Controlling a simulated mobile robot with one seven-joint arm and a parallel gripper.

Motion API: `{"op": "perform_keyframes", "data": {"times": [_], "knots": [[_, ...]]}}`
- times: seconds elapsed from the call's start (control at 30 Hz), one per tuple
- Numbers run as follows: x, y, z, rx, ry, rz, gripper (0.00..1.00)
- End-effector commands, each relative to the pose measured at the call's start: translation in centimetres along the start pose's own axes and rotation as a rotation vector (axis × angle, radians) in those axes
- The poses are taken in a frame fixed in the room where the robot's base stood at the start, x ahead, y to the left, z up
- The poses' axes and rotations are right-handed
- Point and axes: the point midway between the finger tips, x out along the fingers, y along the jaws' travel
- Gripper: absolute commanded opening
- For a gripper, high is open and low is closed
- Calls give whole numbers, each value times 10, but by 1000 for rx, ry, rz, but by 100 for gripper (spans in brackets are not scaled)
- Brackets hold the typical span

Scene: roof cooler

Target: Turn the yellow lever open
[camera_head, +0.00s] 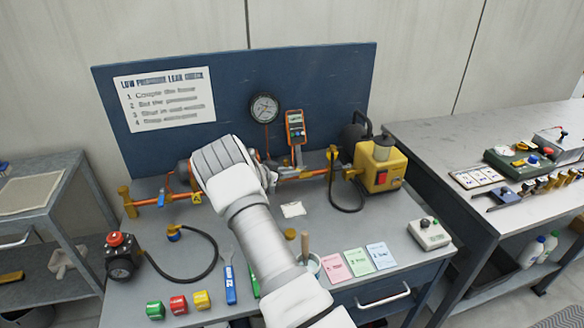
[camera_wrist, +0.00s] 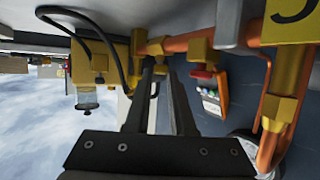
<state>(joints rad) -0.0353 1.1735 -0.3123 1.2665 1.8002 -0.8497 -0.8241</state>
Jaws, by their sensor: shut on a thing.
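A yellow lever (camera_head: 332,154) stands on the orange pipe line at the back of the bench, left of the yellow pump unit. In the wrist view, which looks upside down, yellow valve parts (camera_wrist: 139,44) sit on the pipe at the tips of my fingers. My gripper (camera_wrist: 161,66) is closed around a narrow piece there, which appears to be the yellow lever. The fingers hide most of it, so its exact angle is hard to tell. In the head view my white arm and wrist cover the middle of the pipe and hide the fingers.
A yellow pump unit (camera_head: 381,167) with a black hose stands to the right. An orange meter (camera_head: 295,127) and round gauge (camera_head: 264,107) are close by, before the blue backboard (camera_head: 225,85). A red-handled fitting (camera_wrist: 203,73) is beside my fingers. Coloured blocks, tools and cards lie in front.

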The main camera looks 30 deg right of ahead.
Motion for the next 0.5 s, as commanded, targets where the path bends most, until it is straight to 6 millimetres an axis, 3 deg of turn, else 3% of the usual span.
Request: {"op": "perform_keyframes", "data": {"times": [0.5], "knots": [[0,-11,-3,56,-3,129,0]]}}
